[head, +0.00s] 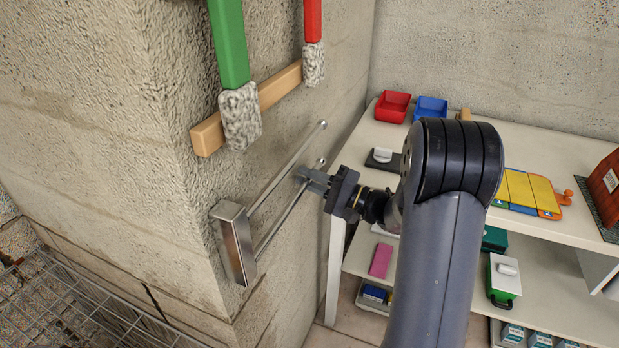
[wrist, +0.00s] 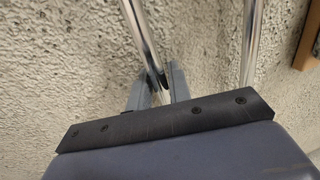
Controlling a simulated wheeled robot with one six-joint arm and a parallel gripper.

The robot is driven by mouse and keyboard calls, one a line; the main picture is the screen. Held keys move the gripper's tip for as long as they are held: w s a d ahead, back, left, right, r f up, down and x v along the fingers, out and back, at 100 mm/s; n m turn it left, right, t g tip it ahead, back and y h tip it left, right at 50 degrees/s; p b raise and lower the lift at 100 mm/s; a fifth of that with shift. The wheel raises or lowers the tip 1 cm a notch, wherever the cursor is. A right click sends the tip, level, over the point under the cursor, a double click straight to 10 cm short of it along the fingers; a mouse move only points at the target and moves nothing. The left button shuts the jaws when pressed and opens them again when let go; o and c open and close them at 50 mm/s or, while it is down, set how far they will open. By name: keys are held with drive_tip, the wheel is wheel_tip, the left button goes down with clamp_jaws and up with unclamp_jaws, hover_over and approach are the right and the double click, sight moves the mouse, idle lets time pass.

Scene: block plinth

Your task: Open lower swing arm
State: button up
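A steel wall bracket (head: 236,242) is fixed near the wall's corner in the head view. Two thin chrome swing arms run from it along the rough wall. The upper swing arm (head: 285,170) ends in a small knob. The lower swing arm (head: 281,222) runs below it, its far knob just above my gripper (head: 311,180). In the wrist view the fingers of my gripper (wrist: 160,86) stand close together with one chrome rod (wrist: 146,42) between them, apparently closed on it. The second rod (wrist: 252,42) passes to the right, clear of the fingers. The exact finger contact is partly hidden.
A wooden rail (head: 247,107) with a green-handled brush (head: 231,50) and a red-handled one (head: 313,40) is above the rods. A wire rack (head: 75,310) is below left. A white shelf (head: 540,215) with bins and boxes stands right, behind my arm.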

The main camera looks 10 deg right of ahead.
clamp_jaws()
drive_tip(key=shift+s+d+f, duration=0.1)
idle(0.5)
